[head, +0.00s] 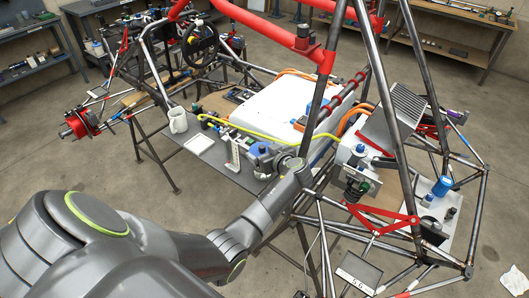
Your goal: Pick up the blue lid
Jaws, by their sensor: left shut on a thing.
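My left arm comes in from the lower left and reaches over the grey panel in the chassis. My left gripper (266,158) is at its end, small and partly hidden by its own wrist. It is shut at a blue round piece (260,148), which looks like the blue lid; the exact contact between fingers and lid is too small to see. The lid is at the panel's right part, and I cannot tell whether it is lifted clear. My right gripper is not in view.
A white mug (178,121), a white card (196,142) and a white upright bracket (235,154) are left of the gripper. A yellow hose (240,132) runs behind. Red and steel chassis tubes (314,110) stand close on the right. A blue canister (442,186) is farther right.

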